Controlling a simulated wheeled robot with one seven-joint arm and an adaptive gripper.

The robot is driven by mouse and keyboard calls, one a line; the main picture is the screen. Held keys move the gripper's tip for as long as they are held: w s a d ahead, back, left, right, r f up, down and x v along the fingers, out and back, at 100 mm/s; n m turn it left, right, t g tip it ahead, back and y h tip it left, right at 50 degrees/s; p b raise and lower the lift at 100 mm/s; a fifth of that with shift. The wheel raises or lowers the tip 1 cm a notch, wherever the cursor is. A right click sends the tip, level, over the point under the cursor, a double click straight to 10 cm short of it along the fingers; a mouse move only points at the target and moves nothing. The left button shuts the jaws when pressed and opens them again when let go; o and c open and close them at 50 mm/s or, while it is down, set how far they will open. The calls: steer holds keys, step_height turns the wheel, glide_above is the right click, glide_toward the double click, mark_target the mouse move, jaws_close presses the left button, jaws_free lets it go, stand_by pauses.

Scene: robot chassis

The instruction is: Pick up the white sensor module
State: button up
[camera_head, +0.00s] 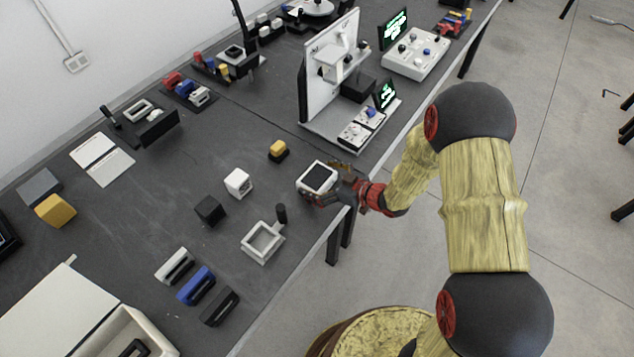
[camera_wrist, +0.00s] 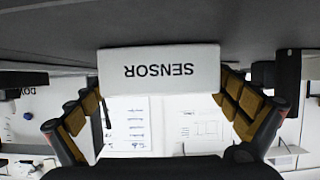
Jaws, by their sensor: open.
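The white sensor module (camera_wrist: 160,70) is a pale box with the word SENSOR upside down in the wrist view. In the head view a white box with a dark square top, which looks like this module (camera_head: 306,184), stands near the table's front edge. My gripper (camera_head: 335,183) is right beside it, reaching in from the right. In the wrist view my gripper (camera_wrist: 161,97) is open, with one finger near each side of the module. I cannot tell whether the fingers touch it. The module's far side is hidden in the wrist view.
A yellow and black block (camera_head: 278,150), a white cube (camera_head: 238,183) and a black cube (camera_head: 210,210) stand nearby on the dark table. A white square frame with a black handle (camera_head: 262,242) lies in front. A white upright panel (camera_head: 330,65) stands behind.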

steer(key=c, duration=0.3)
steer(key=c, duration=1)
